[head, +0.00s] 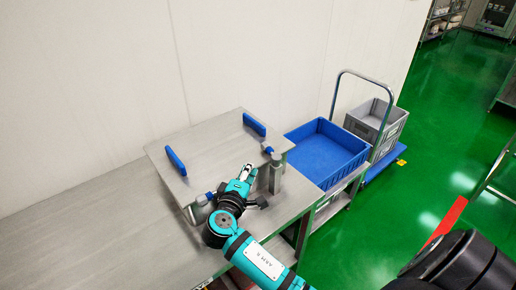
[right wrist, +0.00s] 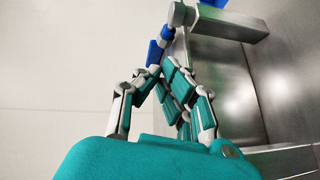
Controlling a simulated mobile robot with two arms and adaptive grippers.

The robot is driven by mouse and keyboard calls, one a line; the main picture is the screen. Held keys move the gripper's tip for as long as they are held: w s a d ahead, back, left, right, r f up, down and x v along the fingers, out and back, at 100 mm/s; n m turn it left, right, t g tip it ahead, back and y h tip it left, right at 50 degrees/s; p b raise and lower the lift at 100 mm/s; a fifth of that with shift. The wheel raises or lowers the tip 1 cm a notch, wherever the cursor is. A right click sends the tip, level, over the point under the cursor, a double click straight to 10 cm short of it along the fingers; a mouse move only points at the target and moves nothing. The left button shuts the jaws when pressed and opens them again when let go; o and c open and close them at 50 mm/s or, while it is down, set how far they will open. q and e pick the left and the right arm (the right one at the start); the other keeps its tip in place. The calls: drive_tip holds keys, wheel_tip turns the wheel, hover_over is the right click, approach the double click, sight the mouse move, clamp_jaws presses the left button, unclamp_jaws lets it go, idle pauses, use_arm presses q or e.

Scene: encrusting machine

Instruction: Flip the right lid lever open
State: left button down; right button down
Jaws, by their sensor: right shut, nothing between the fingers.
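The steel machine's flat lid (head: 205,145) carries two blue handles, one at its left edge (head: 176,161) and one at its far edge (head: 254,125). The right lid lever (head: 268,150), with a blue part, sits at the lid's right corner above a steel post (head: 276,177). In the right wrist view the lever's blue grip (right wrist: 155,52) and round metal hub (right wrist: 180,14) are just beyond my fingertips. My right gripper (head: 249,169) is shut and empty, just left of and below the lever. I cannot tell whether it touches. My left gripper is not in view.
A left lever (head: 203,198) sits at the lid's near corner. A blue bin (head: 325,150) on a cart and a grey crate (head: 377,121) stand to the right. The steel table (head: 80,235) is clear on the left. A white wall (head: 90,80) stands behind.

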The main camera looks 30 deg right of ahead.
sight(258, 160)
drive_tip(key=p+x, duration=0.2)
drive_tip(key=x, duration=0.6)
drive_tip(key=shift+w+d, duration=0.2)
drive_tip(key=shift+d, duration=0.1)
drive_tip(key=shift+w+d+f, duration=0.2)
drive_tip(key=shift+w+d, duration=0.25)
drive_tip(key=shift+d, duration=0.05)
